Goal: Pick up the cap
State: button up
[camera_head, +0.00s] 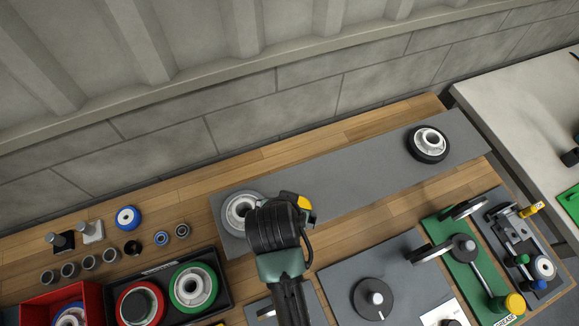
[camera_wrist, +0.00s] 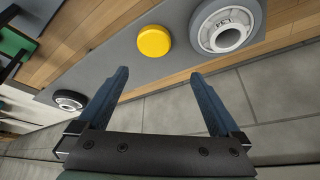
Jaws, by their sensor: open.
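The cap (camera_wrist: 154,41) is a round yellow disc in the wrist view, on the grey plate (camera_wrist: 112,55) beside a grey-hubbed wheel (camera_wrist: 226,28). My gripper (camera_wrist: 160,73) is open with nothing between its two dark blue fingers. In the wrist view the cap shows just past the fingertips, roughly centred between them. I see no contact with it. In the head view my arm comes up from the bottom and covers the gripper's fingers. A yellow patch (camera_head: 305,202) shows at the arm's right edge; it seems to be the cap, partly hidden.
One wheel (camera_head: 240,212) is close left of my arm; another wheel (camera_head: 428,143) stands at the plate's far right. A black tray (camera_head: 213,306) of wheels and a red bin (camera_head: 94,296) are lower left. Fixtures fill the lower right. A block wall (camera_head: 235,120) runs behind.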

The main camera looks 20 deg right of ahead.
jog(key=shift+g, duration=0.5)
jog(key=x, duration=0.4)
jog(key=p+x, duration=0.1)
jog(key=x, duration=0.1)
jog(key=shift+s+d+f, duration=0.15)
jog(key=shift+d+f, duration=0.1)
jog(key=shift+f, duration=0.15)
jog(key=shift+p+x, duration=0.5)
jog(key=shift+x, duration=2.5)
jog(key=shift+r, duration=0.1)
jog(key=c, duration=1.1)
